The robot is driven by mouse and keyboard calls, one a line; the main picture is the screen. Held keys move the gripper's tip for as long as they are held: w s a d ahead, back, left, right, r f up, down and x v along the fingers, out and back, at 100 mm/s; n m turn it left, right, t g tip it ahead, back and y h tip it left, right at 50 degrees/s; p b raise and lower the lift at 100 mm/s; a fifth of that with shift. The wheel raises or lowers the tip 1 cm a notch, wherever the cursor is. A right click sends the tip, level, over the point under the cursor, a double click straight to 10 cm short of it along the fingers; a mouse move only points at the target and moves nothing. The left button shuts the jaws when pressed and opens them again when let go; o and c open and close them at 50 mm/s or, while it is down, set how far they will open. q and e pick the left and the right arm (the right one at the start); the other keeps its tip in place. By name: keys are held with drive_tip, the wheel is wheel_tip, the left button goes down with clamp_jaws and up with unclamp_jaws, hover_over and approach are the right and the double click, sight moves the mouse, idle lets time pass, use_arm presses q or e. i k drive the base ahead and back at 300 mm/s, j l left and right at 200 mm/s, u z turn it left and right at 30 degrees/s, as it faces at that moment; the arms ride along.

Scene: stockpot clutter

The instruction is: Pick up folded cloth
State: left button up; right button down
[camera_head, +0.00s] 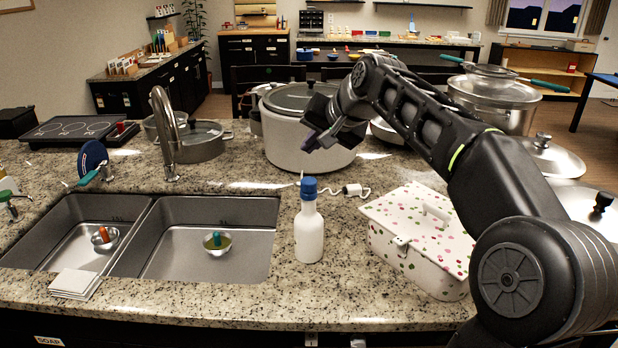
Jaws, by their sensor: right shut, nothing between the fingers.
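A white folded cloth (75,283) lies flat at the front left edge of the counter, partly beside the sink's front rim. My right gripper (314,140) is shut and empty. It hangs in front of the large white pot (305,152), far to the right of and beyond the cloth, and hides part of the pot. My left gripper does not show.
A double sink (205,262) lies between cloth and bottle, with a tall faucet (166,130) behind. A white bottle with a blue cap (309,225) stands right of the sink. A dotted box (415,235) stands near my right arm. Pots and lids crowd the right back.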

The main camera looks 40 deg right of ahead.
sight(71, 283)
drive_tip(key=k, duration=1)
